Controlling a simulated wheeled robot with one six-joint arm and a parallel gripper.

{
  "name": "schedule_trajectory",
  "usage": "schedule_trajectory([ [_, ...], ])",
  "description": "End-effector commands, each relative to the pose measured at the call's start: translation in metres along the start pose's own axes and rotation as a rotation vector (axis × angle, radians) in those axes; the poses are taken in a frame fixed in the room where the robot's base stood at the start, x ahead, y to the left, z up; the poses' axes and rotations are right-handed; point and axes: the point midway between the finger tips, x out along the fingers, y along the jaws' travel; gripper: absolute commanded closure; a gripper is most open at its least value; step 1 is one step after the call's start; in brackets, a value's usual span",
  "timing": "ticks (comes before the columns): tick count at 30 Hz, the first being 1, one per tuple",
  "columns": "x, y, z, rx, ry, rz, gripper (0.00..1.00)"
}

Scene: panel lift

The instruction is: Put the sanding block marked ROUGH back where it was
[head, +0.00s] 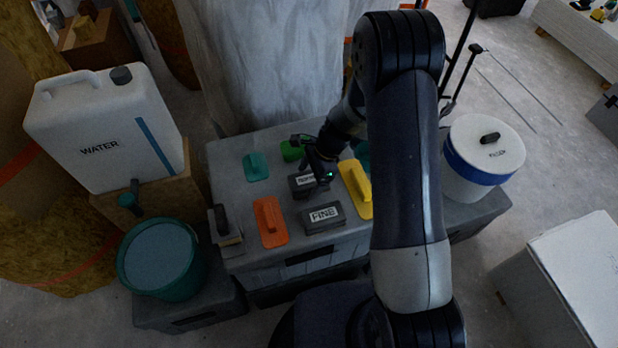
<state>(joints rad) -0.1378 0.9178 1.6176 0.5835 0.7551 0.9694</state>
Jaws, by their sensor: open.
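A dark block marked FINE (323,218) lies on the grey lid of a case (240,205) in the head view. Just behind it is a second dark block (301,191) with a white label that is partly covered, so I cannot read its word. My gripper (317,172) is open, over or beside the far right part of this second block. I cannot tell whether the fingers touch it. I can read the word ROUGH on no block here.
An orange float (269,222), a yellow float (353,178), a teal float (256,167) and a green item (292,151) share the lid. A white bucket (485,165) stands right, a WATER canister (104,130) and green bucket (160,258) left. My arm hides part of the lid's right side.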

Motion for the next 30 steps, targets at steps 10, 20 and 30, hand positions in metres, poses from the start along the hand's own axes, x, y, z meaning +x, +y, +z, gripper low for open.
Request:
schedule_trajectory([
  [10,-0.072,-0.001,0.0,0.001,0.002,-0.006,0.2],
  [20,-0.112,0.0,0.0,0.0,0.001,-0.001,0.2],
  [30,-0.114,0.0,0.0,0.0,0.0,0.0,0.2],
])
